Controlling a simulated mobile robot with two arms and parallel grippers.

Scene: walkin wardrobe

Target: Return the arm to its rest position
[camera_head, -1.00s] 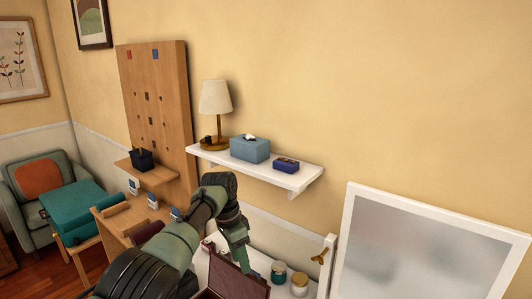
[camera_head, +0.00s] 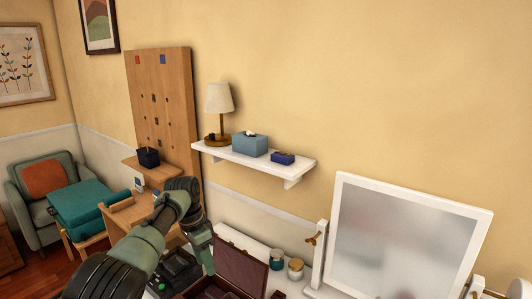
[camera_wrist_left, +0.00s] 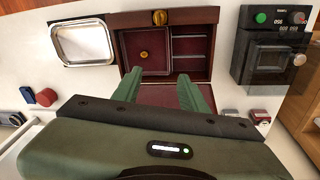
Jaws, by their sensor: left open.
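My left arm (camera_head: 150,240) comes in from the lower left in the head view, bent at the elbow with its end pointing down. My left gripper (camera_wrist_left: 158,84) shows in the wrist view with two green fingers spread apart and nothing between them. It is over the near part of an open dark red box (camera_wrist_left: 212,75) with compartments. A small gold-coloured item lies in the box's left compartment. In the head view the box's raised lid (camera_head: 241,266) stands just right of the arm's end. My right gripper is not in view.
A white wall shelf (camera_head: 225,154) holds a lamp (camera_head: 219,100), a blue tissue box (camera_head: 249,144) and a small dark blue box (camera_head: 283,158). A framed mirror (camera_head: 410,240) and small jars (camera_head: 296,267) stand right of the red box. A silver tray (camera_wrist_left: 83,43) and a black device (camera_wrist_left: 270,50) flank the box.

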